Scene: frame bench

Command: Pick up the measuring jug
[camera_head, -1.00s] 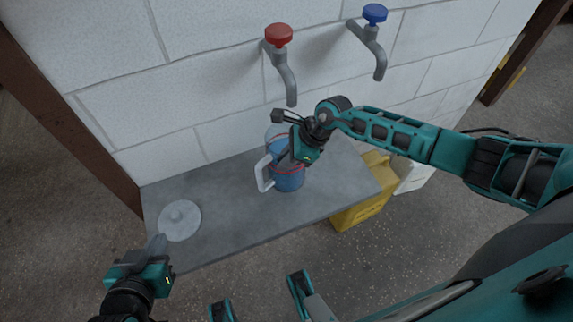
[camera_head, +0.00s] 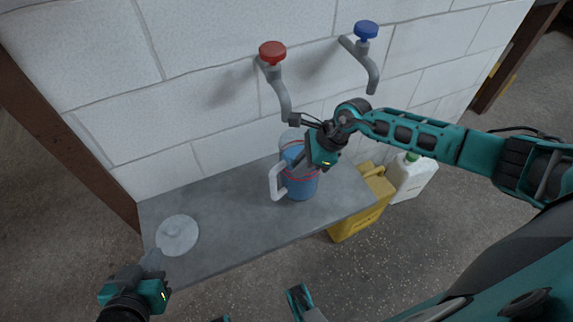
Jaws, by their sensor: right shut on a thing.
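The measuring jug (camera_head: 301,187) is blue in its lower part and clear near the top, with red bands and a pale handle (camera_head: 276,182) on its left. It is over the right half of the grey bench (camera_head: 235,215); I cannot tell whether its base touches the top. My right gripper (camera_head: 309,165) is shut on the jug at its upper right side and hides part of its rim. My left gripper (camera_head: 152,261) is low at the left, by the bench's front left corner; whether its fingers are open is unclear.
A round pale lid (camera_head: 177,235) lies on the bench's left end. A red-knobbed tap (camera_head: 272,53) and a blue-knobbed tap (camera_head: 366,31) stick out from the white wall above. A yellow can (camera_head: 362,212) and a white canister (camera_head: 412,178) stand right of the bench.

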